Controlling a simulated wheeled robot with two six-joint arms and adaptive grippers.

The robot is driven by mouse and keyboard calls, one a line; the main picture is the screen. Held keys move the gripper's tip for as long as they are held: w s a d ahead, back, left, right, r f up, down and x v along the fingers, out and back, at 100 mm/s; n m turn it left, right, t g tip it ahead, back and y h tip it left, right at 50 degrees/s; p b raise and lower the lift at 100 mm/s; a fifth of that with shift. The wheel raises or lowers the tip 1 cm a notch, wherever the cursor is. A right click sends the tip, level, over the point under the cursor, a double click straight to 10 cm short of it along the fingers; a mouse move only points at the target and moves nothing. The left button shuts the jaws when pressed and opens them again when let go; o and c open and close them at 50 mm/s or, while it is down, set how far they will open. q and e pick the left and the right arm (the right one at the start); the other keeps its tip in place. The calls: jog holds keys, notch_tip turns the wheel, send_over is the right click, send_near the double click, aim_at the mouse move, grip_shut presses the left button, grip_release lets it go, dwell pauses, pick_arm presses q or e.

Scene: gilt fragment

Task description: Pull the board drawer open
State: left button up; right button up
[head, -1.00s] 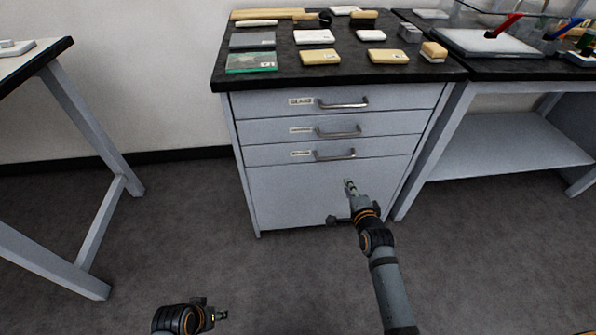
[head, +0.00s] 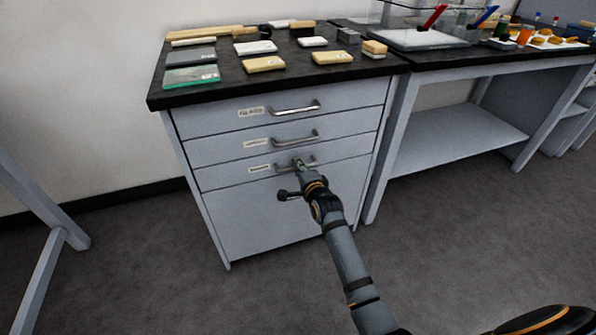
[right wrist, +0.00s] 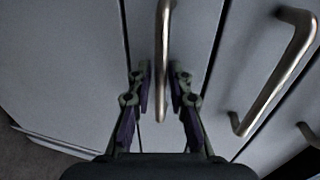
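The grey cabinet has three shallow labelled drawers. The top label reads GLASS; the middle label (head: 256,142) and the third label (head: 258,169) are too small to read, so I cannot tell which is the board drawer. All three drawers look closed. My right gripper (head: 297,163) is at the bar handle of the third drawer (head: 225,177). In the right wrist view my right gripper (right wrist: 161,80) is open, its fingers on either side of that metal handle (right wrist: 163,45), with small gaps showing. My left gripper is out of view.
The black cabinet top (head: 215,90) carries several flat boards, blocks and a glassy green-edged sheet (head: 191,77). The middle handle (right wrist: 278,75) lies close beside the gripper. A second bench (head: 460,63) adjoins on the right. The floor before the cabinet is clear.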

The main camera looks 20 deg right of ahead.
grip_shut()
dwell(0.5)
